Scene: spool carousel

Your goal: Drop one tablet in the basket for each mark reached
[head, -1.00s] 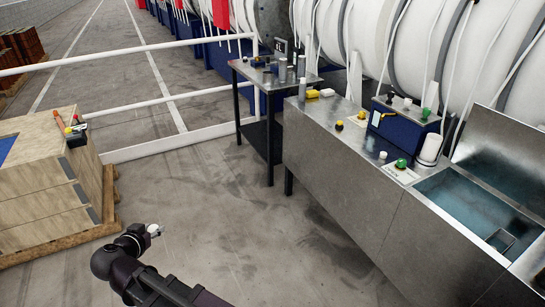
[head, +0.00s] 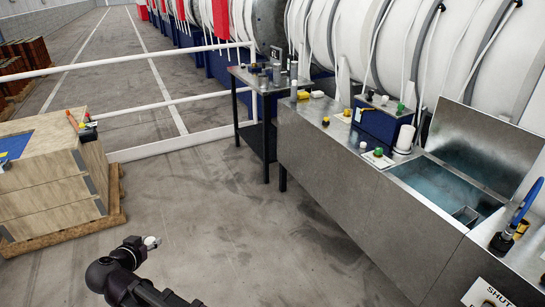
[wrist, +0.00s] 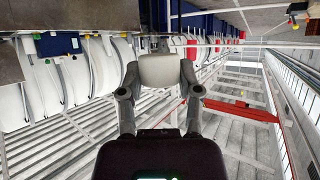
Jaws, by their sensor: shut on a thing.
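My gripper (wrist: 160,85) is shut on a white, rounded tablet (wrist: 160,70), held between its two fingertips. In the head view my gripper (head: 146,243) is low at left over the open floor, with the white tablet (head: 152,241) at its tip. A small grey basket-like box (head: 466,215) sits at the near right corner of the open tank (head: 412,182), which holds bluish liquid. My gripper is well away from the tank. I cannot make out the marks.
A long metal counter (head: 330,165) bears knobs, a blue box (head: 377,122) and a white cylinder (head: 404,138). A blue-handled valve (head: 510,232) stands at right. A wooden crate (head: 55,180) stands at left, a dark side table (head: 262,125) behind. The floor between is clear.

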